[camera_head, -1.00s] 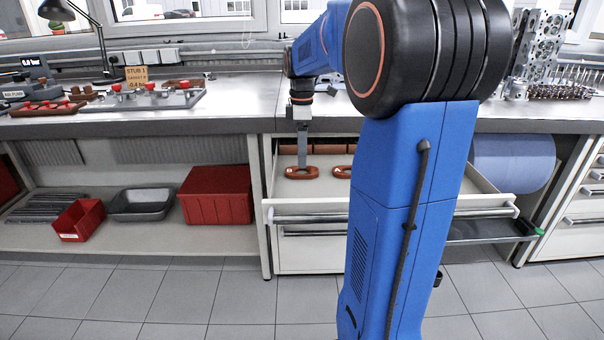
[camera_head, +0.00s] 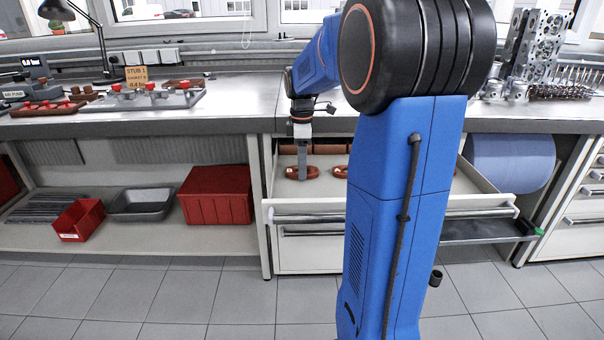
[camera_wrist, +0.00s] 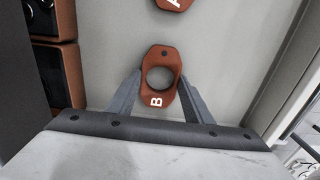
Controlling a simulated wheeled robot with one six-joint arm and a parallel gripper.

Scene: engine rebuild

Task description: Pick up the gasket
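A reddish-brown gasket (camera_wrist: 146,88) with a round hole and the letter B lies in the open drawer. It also shows in the head view (camera_head: 312,172). My gripper (camera_wrist: 160,82) is open, with one finger on each side of the gasket; I cannot tell whether they touch it. In the head view my gripper (camera_head: 302,176) points down into the drawer at this gasket. A second gasket (camera_wrist: 175,4), marked with a partly cut-off letter, lies beyond it at the top of the wrist view. In the head view it (camera_head: 341,171) is partly hidden by my arm.
The open drawer (camera_head: 440,204) has brown boxes (camera_wrist: 56,75) along one side and bare floor around the gaskets. The workbench top (camera_head: 232,100) lies above it. A red bin (camera_head: 216,195) stands on the shelf at left.

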